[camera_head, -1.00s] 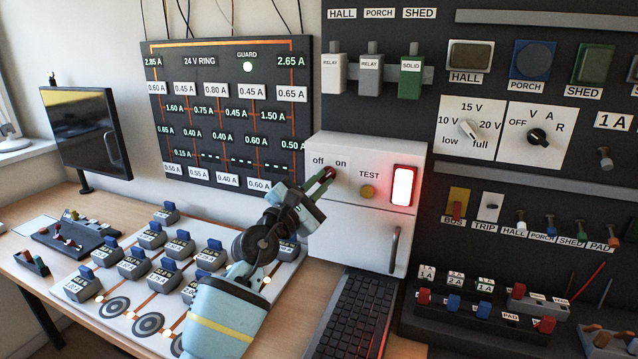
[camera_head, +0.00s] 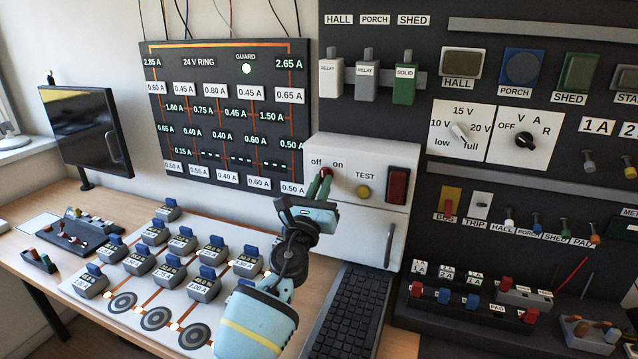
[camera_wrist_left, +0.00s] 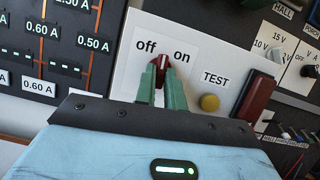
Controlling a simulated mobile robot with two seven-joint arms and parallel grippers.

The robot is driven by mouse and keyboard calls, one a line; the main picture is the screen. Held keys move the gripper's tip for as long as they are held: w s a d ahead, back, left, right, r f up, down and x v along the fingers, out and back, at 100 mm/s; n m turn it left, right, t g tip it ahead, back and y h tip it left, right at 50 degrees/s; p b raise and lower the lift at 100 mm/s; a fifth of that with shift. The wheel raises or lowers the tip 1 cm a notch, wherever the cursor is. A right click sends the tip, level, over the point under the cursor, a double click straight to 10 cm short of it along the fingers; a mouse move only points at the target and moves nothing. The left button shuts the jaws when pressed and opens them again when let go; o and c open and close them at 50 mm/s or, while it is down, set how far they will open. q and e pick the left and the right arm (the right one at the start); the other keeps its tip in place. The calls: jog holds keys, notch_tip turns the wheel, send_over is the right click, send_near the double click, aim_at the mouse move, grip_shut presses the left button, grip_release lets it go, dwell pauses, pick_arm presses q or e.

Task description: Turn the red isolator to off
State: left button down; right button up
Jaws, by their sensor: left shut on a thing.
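The red isolator (camera_wrist_left: 160,62) is a small red knob on the white panel, under the printed words "off" and "on". In the head view the isolator (camera_head: 326,171) is partly hidden by my fingers. My left gripper (camera_head: 320,186) is shut on it, with one green finger on each side. The left wrist view shows the fingers (camera_wrist_left: 160,82) closely flanking the knob, whose pale mark points up, between the two words. The red lamp (camera_head: 397,185) on the panel is dark. My right gripper is not in view.
A yellow TEST button (camera_head: 363,192) sits right of the isolator. Below are a white door with a handle (camera_head: 390,244) and a black keyboard (camera_head: 345,312). The black 24 V RING board (camera_head: 215,62) stands at left. Switches and dials crowd the dark wall at right.

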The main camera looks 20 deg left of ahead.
pick_arm(q)
jog(key=shift+d+r+n+g+y+p, duration=0.1)
jog(key=shift+n+g+y, duration=0.2)
jog(key=shift+n+y, duration=1.05)
jog(key=shift+d+n+g+y+p, duration=0.15)
jog(key=shift+n+g+y, duration=0.2)
jog(key=shift+n, duration=1.9)
jog(key=shift+d+r+n+g+y+p, duration=0.1)
jog(key=shift+n+g+y, duration=0.15)
jog(key=shift+n+y, duration=1.1)
jog(key=shift+n+h, duration=0.45)
jog(key=shift+n, duration=0.3)
jog(key=c, duration=1.5)
grip_release()
jog(key=shift+s, duration=0.1)
